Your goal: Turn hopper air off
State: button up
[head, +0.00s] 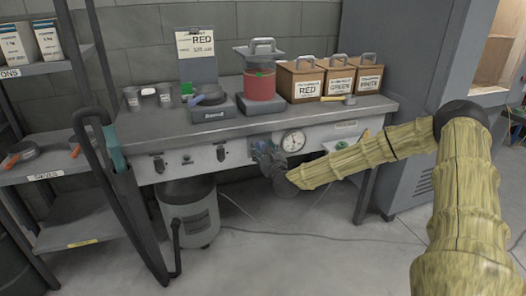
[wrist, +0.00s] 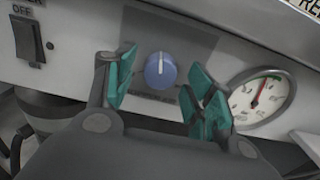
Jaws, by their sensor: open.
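A round blue knob (wrist: 160,70) with a pale pointer line sits on a grey plate on the bench's front panel. In the wrist view its line points nearly straight up the picture. My gripper (wrist: 158,88) is open, with its teal-padded fingers on either side of the knob and apart from it. In the head view my gripper (head: 266,160) is at the front panel, left of the gauge, and hides the knob. The writing below the knob is too blurred to read.
A pressure gauge (head: 293,141) is right of the gripper. A black switch marked OFF (wrist: 28,40) is at the left. The bench (head: 340,112) holds a red hopper (head: 260,88), a scale (head: 208,108) and labelled boxes (head: 302,82). A grey canister (head: 190,215) stands below.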

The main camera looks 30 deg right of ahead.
jog(key=c, duration=1)
jog(key=shift+n, duration=0.4)
jog(key=n, duration=0.4)
jog(key=shift+r, duration=0.1)
jog(key=n, duration=0.6)
jog(key=shift+d+p, duration=0.1)
jog(key=shift+p, duration=0.25)
jog(key=n+p, duration=0.2)
jog(key=n, duration=0.3)
jog(key=shift+r, duration=0.15)
jog(key=n+p, duration=0.1)
jog(key=n, duration=0.4)
jog(key=shift+p, duration=0.35)
jog(key=shift+s+n, duration=0.1)
jog(key=shift+n, duration=0.2)
